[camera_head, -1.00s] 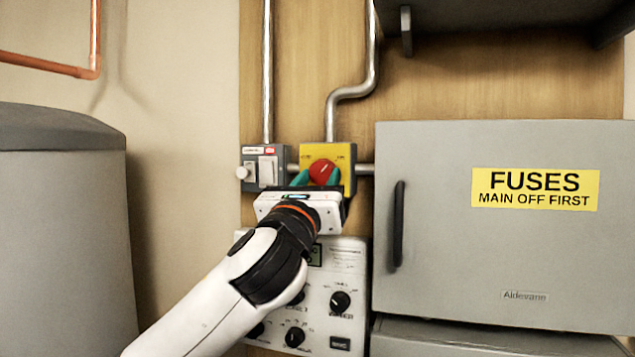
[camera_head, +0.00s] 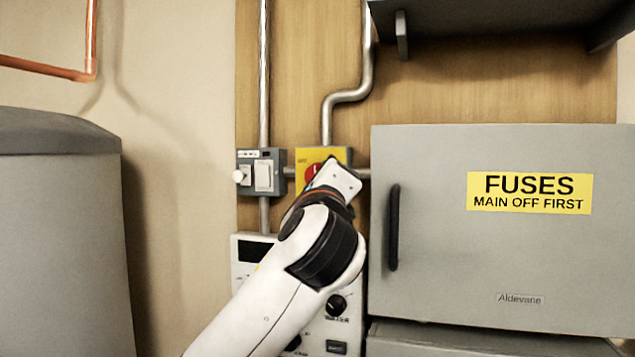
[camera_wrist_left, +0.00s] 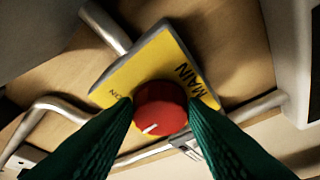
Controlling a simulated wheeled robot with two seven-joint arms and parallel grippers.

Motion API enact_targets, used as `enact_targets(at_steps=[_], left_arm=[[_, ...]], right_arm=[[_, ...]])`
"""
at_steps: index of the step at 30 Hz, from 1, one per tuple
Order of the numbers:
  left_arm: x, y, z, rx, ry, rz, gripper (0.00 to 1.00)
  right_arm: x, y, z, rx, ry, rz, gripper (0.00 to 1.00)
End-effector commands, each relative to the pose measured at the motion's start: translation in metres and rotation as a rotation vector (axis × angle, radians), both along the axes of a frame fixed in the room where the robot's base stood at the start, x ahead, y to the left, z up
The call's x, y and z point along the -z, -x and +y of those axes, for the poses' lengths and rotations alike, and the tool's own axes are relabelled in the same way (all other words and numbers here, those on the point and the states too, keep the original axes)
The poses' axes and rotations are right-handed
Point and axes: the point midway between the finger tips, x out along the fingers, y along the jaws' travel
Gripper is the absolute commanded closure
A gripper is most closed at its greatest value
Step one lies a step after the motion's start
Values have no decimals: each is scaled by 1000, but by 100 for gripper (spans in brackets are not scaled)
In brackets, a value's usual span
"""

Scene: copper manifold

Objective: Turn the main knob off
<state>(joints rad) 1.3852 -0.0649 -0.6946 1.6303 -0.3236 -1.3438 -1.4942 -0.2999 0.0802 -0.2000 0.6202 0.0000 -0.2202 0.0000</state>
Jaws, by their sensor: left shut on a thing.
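The main knob (camera_wrist_left: 160,108) is a round red knob with a white pointer line, on a yellow plate (camera_wrist_left: 148,62) marked MAIN. My left gripper (camera_wrist_left: 160,112) is shut on the knob, with one green finger on each side of it. In the head view only a sliver of the red knob (camera_head: 311,172) shows on the yellow box (camera_head: 322,156); my gripper hides the rest. In the wrist view the plate looks tilted. My right gripper is not in view.
A grey switch box (camera_head: 261,172) with a white knob sits just left of the yellow box. A grey fuse cabinet (camera_head: 430,280) with a black handle (camera_head: 393,228) stands close on the right. A dialled panel (camera_head: 243,272) is below, and metal conduit (camera_head: 327,115) runs above.

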Motion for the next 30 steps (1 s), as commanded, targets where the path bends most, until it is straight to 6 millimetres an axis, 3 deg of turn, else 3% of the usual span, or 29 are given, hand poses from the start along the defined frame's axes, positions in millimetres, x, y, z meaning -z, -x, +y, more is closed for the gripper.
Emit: enact_targets(at_steps=[18, 30], left_arm=[[-6, 0, -3, 0, 502, 167, 84], [-7, 0, -3, -1, 640, 210, 84]], right_arm=[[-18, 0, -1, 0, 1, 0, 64], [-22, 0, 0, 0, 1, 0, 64]])
